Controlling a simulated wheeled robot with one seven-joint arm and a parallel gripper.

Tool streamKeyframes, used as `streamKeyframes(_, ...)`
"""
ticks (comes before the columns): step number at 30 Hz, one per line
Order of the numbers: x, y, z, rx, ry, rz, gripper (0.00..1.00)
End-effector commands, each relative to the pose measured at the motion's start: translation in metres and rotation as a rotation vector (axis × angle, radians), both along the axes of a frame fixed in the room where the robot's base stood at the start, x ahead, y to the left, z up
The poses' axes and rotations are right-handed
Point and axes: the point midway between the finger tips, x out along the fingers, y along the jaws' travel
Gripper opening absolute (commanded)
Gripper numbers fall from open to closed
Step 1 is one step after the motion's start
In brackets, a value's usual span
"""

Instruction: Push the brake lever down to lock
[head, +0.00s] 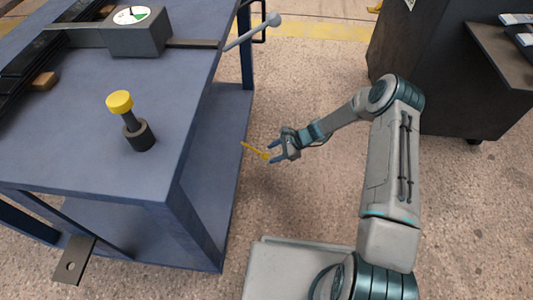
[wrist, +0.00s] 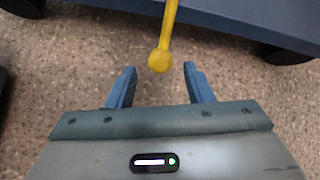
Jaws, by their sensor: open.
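The brake lever (head: 254,150) is a thin yellow bar sticking out from the low side of the blue cart. In the wrist view the yellow lever (wrist: 169,22) comes down from the top and ends in a round knob (wrist: 160,61). My gripper (head: 272,153) is open beside the lever's outer end in the head view. In the wrist view my gripper's blue fingers (wrist: 159,73) stand apart, with the knob in line with the gap between their tips and clear space on both sides. Whether the knob is level with the fingers or below them I cannot tell.
The blue cart (head: 220,135) fills the left, with a yellow-capped post (head: 120,102) and a dial gauge box (head: 137,32) on top. A grey rod with a ball end (head: 252,33) juts out. A dark cabinet (head: 440,60) stands at the upper right. Open floor lies between.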

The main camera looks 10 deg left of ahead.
Motion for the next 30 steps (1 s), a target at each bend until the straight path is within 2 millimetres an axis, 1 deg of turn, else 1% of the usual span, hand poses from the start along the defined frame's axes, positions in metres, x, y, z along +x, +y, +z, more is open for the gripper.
streamKeyframes(1, 0.002, -0.011, 0.015, -0.001, -0.002, -0.003, 0.47)
streamKeyframes(3, 0.002, -0.022, 0.027, 0.000, -0.001, -0.002, 0.47)
streamKeyframes(7, 0.003, -0.040, 0.044, 0.001, 0.000, 0.000, 0.47)
streamKeyframes(12, 0.003, -0.056, 0.058, 0.001, 0.000, 0.002, 0.47)
streamKeyframes(18, 0.003, -0.062, 0.062, 0.001, 0.002, 0.002, 0.47)
streamKeyframes(30, 0.004, -0.062, 0.062, 0.002, 0.001, 0.001, 0.47)
